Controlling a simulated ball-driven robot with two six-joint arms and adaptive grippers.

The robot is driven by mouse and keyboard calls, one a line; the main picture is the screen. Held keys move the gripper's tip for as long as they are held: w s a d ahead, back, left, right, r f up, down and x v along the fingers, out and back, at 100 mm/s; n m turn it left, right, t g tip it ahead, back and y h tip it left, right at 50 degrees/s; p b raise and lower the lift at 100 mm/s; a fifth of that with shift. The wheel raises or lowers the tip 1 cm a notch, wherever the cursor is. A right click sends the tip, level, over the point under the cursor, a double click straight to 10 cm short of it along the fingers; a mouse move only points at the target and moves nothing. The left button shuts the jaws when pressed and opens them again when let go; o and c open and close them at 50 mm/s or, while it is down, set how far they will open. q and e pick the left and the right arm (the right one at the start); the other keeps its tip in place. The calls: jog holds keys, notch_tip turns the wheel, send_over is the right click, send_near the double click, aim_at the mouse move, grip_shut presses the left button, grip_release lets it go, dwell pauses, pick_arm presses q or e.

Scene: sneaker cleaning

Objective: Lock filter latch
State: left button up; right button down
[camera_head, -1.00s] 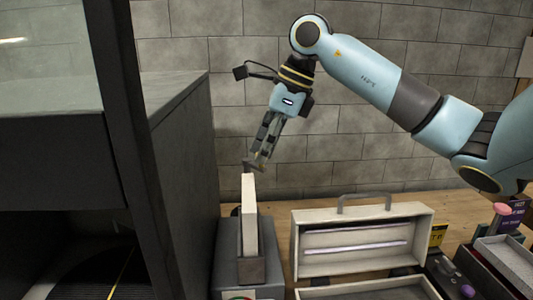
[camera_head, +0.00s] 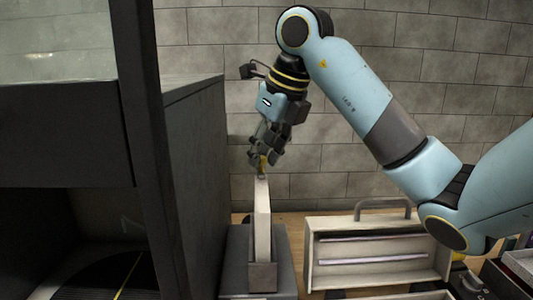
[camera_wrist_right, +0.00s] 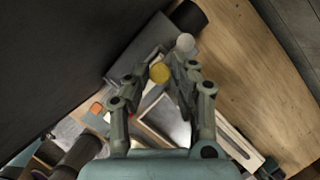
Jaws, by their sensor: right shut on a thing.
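A tall off-white panel (camera_head: 262,225), which looks like the filter, stands upright in a grey holder (camera_head: 262,277). My right gripper (camera_head: 259,166) comes down from above at the panel's top edge. It is shut on a small yellow round piece (camera_wrist_right: 160,72), apparently the latch, which shows between the fingers in the right wrist view. In the head view the yellow piece (camera_head: 262,162) is mostly covered by the fingers. Whether the latch is locked cannot be told. My left gripper is not in view.
A dark cabinet (camera_head: 195,170) stands close on the left of the panel. An open off-white case (camera_head: 380,230) with a grey handle is to the right on the wooden table. A tiled wall is behind. Trays and small items crowd the lower right.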

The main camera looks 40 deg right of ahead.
dwell(0.5)
jog(key=c, duration=1.1)
grip_release()
jog(key=shift+c, duration=0.2)
